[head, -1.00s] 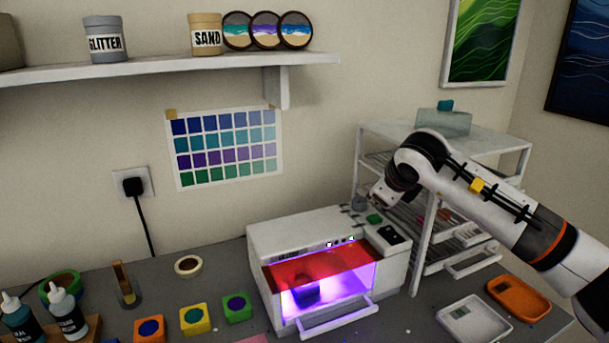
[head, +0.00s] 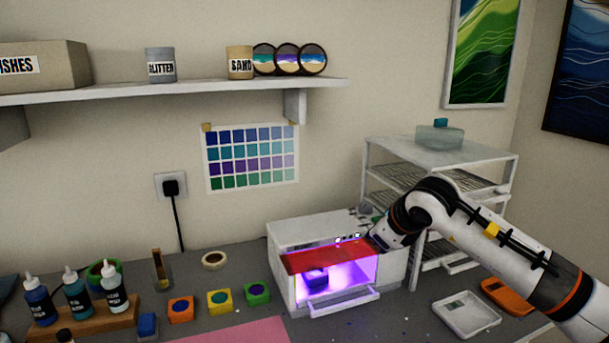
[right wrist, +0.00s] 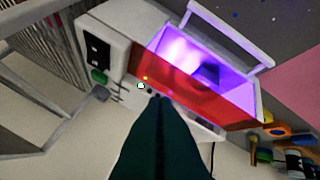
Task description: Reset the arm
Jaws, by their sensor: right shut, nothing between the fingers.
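My right arm comes in from the right in the head view, and its gripper (head: 380,238) is at the upper right front of a white curing box (head: 305,230). In the right wrist view its dark fingers (right wrist: 160,102) are shut and empty, pointing at the box's button panel. I cannot tell whether they touch it. The box has a red see-through cover (head: 325,259) and glows violet inside. A small dark block (head: 315,278) sits in the glow. My left gripper is out of view.
Coloured pots and bottles (head: 77,293) stand left. A shelf (head: 200,88) runs above.

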